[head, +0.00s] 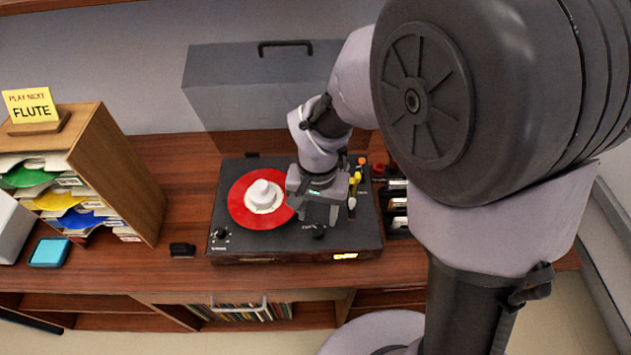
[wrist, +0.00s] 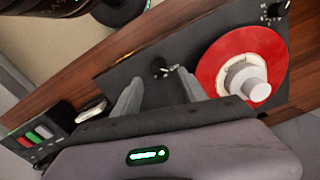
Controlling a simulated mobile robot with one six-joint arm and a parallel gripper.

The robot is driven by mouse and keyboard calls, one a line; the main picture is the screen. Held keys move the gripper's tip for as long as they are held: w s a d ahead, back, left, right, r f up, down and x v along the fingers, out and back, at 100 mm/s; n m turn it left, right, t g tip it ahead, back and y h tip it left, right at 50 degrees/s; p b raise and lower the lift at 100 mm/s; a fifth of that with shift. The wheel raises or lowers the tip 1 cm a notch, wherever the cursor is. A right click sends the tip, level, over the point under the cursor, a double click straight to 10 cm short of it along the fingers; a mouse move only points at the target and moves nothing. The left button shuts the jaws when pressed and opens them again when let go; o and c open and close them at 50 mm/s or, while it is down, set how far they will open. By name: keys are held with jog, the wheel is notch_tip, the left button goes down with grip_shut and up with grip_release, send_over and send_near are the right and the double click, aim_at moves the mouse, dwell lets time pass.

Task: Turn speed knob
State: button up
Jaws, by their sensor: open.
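A dark turntable (head: 285,247) sits on the wooden desk, with a red record (head: 240,212) and a white cylindrical piece at its centre. One small black knob (head: 318,232) is near the front edge, right of the record; it also shows in the wrist view (wrist: 160,67). Another knob (head: 221,233) is at the front left corner, seen at the top right of the wrist view (wrist: 274,10). Their labels are too small to read. My gripper (head: 318,211) is open and empty above the deck. In the wrist view, its fingertips (wrist: 158,77) lie either side of the first knob, apparently apart from it.
A wooden sorter (head: 130,175) with coloured sleeves and a yellow FLUTE card (head: 31,105) stands left. A small black box (head: 182,249) lies left of the turntable. A dark rack (head: 397,208) stands close on its right. A grey lid (head: 245,90) rises behind.

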aim_at(318, 229)
notch_tip(318, 229, down, 6)
jog(key=shift+f+b, duration=0.2)
jog(key=shift+b, duration=0.75)
grip_shut()
